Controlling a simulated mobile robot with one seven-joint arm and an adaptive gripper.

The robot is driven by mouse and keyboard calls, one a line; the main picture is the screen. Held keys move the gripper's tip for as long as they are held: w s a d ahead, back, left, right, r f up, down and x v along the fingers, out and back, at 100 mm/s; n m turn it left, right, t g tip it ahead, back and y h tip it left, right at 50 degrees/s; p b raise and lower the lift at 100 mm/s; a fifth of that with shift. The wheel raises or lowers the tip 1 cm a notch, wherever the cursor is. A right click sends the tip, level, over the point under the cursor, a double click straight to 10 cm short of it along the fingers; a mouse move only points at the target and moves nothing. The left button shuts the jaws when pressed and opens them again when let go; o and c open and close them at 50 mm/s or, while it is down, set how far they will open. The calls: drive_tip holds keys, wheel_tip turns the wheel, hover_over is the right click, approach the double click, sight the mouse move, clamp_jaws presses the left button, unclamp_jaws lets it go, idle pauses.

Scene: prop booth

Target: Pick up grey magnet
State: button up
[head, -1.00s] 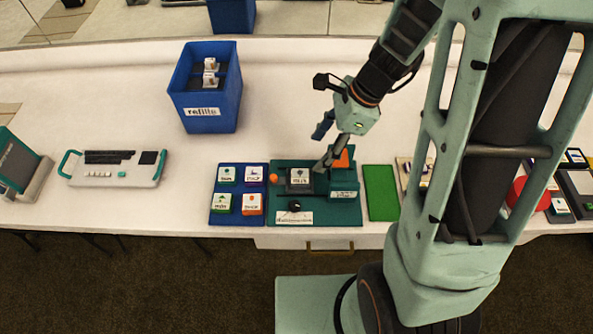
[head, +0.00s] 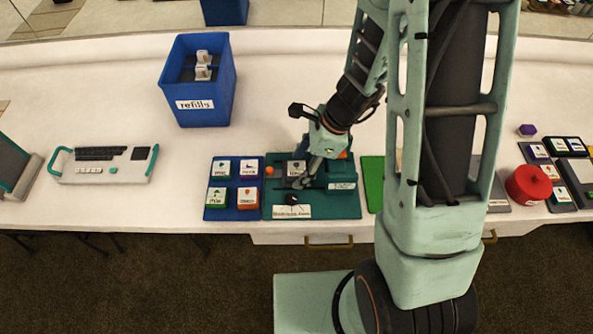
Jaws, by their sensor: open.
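The grey magnet (head: 296,168) appears to be the dark grey piece with a light label on the teal station (head: 335,205). My gripper (head: 302,182) is open and low over the station, with its fingers at the right side of this piece. The gripper partly covers it, and I cannot tell whether they touch. Left of the station, a blue tray (head: 232,212) holds several labelled square pieces, among them a green one (head: 216,197) and an orange one (head: 248,197).
A white keyboard-like device (head: 110,165) lies to the left. A green mat (head: 373,184) and a red round object (head: 528,185) lie to the right, partly past my arm. The table between the device and bin is clear.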

drive_tip(key=c, duration=1.4)
drive_tip(key=shift+r, duration=0.25)
